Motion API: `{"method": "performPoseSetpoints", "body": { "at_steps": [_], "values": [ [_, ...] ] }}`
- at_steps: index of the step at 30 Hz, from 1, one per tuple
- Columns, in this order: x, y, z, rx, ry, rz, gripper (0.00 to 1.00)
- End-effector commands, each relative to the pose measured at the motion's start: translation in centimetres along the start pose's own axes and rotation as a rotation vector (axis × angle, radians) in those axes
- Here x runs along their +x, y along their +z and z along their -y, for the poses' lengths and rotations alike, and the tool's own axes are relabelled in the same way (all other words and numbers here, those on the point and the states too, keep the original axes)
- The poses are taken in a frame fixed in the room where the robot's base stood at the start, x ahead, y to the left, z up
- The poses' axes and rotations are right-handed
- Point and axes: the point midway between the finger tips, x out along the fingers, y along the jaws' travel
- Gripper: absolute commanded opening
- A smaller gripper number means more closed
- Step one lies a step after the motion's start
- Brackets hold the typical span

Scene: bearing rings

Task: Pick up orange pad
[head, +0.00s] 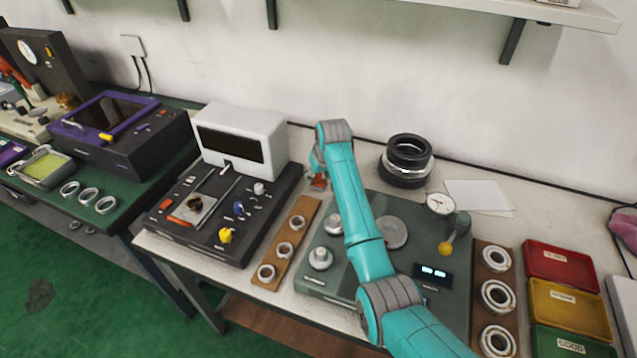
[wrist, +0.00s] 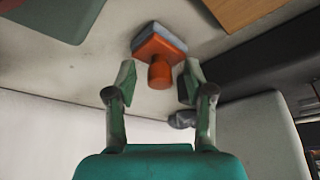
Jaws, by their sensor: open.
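The orange pad (wrist: 160,48) has an orange block with a grey layer and a round orange knob. In the wrist view it sits at the top middle on the pale bench. My gripper (wrist: 157,82) is open, with one finger on each side of the knob; I cannot tell whether either finger touches it. In the head view the pad (head: 318,183) shows as a small orange patch below the end of my arm, mostly hidden by it. The fingers are hard to make out there.
A wooden strip with rings (head: 286,245) lies in front. A green fixture plate (head: 335,278) is to the right, and stacked black rings (head: 407,160) stand at the back right near the wall.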

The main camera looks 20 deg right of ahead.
Motion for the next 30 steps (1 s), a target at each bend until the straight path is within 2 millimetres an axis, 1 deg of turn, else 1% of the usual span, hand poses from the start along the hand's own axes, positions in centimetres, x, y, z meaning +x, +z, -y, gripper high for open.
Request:
{"method": "performPoseSetpoints", "body": {
  "at_steps": [1,2,3,5,6,7,15,19,23,30],
  "values": [
    [0.0,0.0,0.0,0.000,0.000,0.000,0.45],
    [0.0,0.0,0.0,0.000,0.000,0.000,0.38],
    [0.0,0.0,0.0,0.000,0.000,0.000,0.28],
    [0.0,0.0,0.0,0.000,0.000,0.000,0.13],
    [0.0,0.0,0.0,0.000,0.000,0.000,0.03],
    [0.0,0.0,0.0,0.000,0.000,0.000,0.00],
    [0.0,0.0,0.0,0.000,0.000,0.000,0.00],
    [-0.7,-0.3,0.0,0.000,0.000,-0.002,0.00],
    [-2.4,-1.1,0.0,0.000,0.000,-0.003,0.00],
    [-6.6,-2.8,0.0,0.000,0.000,-0.003,0.00]
  ]
}}
